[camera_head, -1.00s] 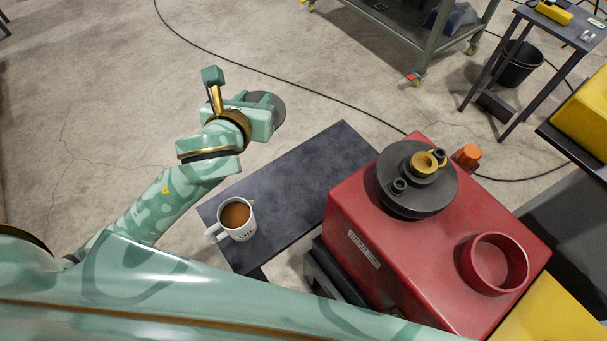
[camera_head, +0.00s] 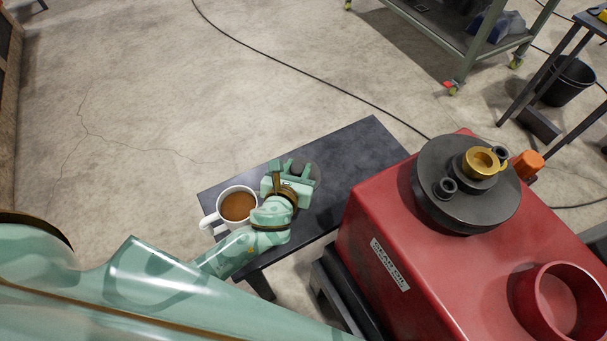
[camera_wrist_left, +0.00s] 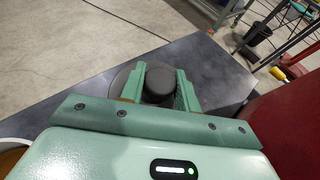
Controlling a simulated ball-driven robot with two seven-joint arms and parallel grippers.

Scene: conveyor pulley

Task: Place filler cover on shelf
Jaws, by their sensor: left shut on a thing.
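My left gripper (camera_head: 298,172) is over the dark shelf (camera_head: 355,150), right of the mug. It is shut on the filler cover, a dark round disc (camera_head: 315,175) with a knob, mostly hidden by the gripper in the head view. In the left wrist view the fingers (camera_wrist_left: 158,88) of the left gripper sit on either side of the cover's black knob (camera_wrist_left: 160,78), with the disc's rim showing behind. The cover is on or just above the shelf; I cannot tell if it touches. My right gripper is not in view.
A white mug of coffee (camera_head: 237,207) stands close left of the gripper. A red machine (camera_head: 400,220) with a black flange (camera_head: 465,200), brass ring (camera_head: 482,162) and open red filler neck (camera_head: 560,300) is on the right. The shelf's far right part is clear.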

